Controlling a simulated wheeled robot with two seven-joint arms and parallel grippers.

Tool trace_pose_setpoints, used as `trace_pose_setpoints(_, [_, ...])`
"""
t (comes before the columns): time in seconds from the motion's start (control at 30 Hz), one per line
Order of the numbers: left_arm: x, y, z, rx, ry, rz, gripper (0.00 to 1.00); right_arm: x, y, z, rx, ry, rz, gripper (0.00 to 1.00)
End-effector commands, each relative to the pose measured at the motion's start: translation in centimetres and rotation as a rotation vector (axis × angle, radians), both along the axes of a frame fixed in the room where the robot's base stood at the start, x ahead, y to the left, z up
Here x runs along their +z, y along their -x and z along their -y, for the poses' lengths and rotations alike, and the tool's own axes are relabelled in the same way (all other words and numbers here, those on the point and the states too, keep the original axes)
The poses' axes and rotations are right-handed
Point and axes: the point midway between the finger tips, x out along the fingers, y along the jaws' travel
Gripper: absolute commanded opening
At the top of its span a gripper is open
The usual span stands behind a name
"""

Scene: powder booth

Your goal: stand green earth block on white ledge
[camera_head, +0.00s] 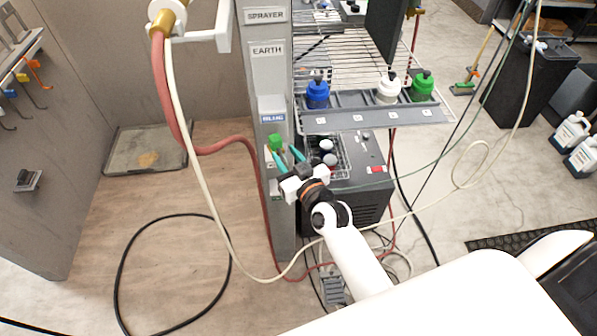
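A small green block (275,141) is upright against the front of the grey column, below the blue "BLUE" label. My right gripper (279,148) is at the block, its two teal fingers apart. The block shows between and just beyond the fingertips, with a gap on the right finger's side. A small pale ledge or label (269,163) shows partly beside the left finger. The fingers hide most of what lies under the block, so I cannot tell whether it rests on a ledge. My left gripper is not in view.
The column (267,75) carries "SPRAYER" and "EARTH" labels. Right of it, a grey shelf (430,115) holds blue (317,95), white (388,90) and green (422,88) bottles above a dark machine (365,180). A red hose (235,147) and a pale hose hang left of my arm.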

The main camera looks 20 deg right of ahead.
Motion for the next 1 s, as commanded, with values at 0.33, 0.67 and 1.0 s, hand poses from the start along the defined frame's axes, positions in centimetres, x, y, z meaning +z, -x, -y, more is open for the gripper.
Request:
trace_pose_setpoints(0.33, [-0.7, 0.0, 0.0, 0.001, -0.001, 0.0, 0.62, 0.2, 6.2, 0.6, 0.002, 0.0, -0.001, 0.36])
trace_pose_setpoints(0.67, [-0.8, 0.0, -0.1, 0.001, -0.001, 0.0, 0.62, 0.4, 7.2, 0.7, 0.002, 0.0, 0.0, 0.36])
trace_pose_setpoints(1.0, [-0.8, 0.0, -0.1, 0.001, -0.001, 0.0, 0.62, -15.1, 9.6, -0.4, 0.034, 0.028, -0.325, 0.36])
